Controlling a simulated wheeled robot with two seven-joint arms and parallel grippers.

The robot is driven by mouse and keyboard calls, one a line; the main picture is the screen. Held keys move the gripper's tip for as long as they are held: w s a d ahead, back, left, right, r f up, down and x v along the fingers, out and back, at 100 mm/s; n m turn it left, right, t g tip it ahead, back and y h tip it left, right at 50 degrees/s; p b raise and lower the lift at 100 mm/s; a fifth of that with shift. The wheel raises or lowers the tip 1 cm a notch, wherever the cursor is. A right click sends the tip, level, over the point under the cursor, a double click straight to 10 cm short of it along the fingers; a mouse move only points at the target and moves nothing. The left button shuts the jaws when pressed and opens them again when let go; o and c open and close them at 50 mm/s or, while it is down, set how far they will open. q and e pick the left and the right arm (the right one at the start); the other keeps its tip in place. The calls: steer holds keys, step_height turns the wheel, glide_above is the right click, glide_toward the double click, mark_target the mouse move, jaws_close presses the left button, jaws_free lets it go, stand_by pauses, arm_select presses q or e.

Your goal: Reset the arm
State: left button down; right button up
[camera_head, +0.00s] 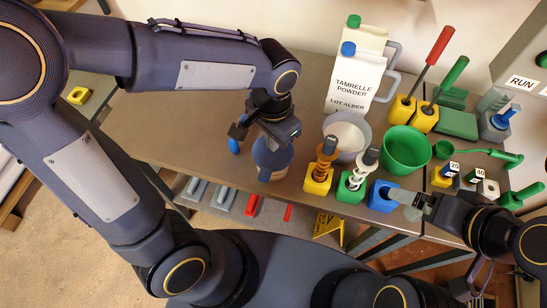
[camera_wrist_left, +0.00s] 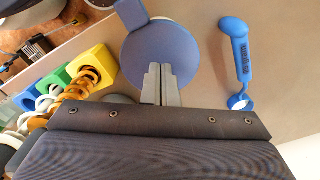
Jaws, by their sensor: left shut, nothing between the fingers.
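My left arm reaches in from the left in the head view. Its gripper (camera_head: 268,143) is above a blue round container (camera_head: 272,165) at the table's front edge. In the left wrist view the fingers of my left gripper (camera_wrist_left: 160,75) are together and empty, in front of the blue disc-like top (camera_wrist_left: 160,50). I cannot tell whether they touch it. My right gripper (camera_head: 410,198) is at the right, its fingertips beside a blue block (camera_head: 381,196). Whether it is open or shut does not show clearly.
A blue scoop (camera_wrist_left: 236,55) lies beside the container. Yellow (camera_head: 319,180) and green (camera_head: 351,187) holders with coiled tools stand to the right. Behind are a white bowl (camera_head: 347,130), green bowl (camera_head: 408,146) and powder jugs (camera_head: 352,82). The table's left part (camera_head: 170,125) is clear.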

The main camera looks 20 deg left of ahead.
stand_by(0.7)
arm_select(q)
steer(key=s+a+r+n+t+h, duration=0.3)
steer(key=s+a+r+n+t, duration=0.2)
steer(key=s+a+n, duration=0.3)
steer(key=shift+s+a+r+t+h, duration=0.3)
steer(key=shift+s+a+h, duration=0.1)
steer(key=shift+s+a, duration=0.95)
steer(key=shift+w+a, duration=0.1)
steer(key=shift+w, duration=0.05)
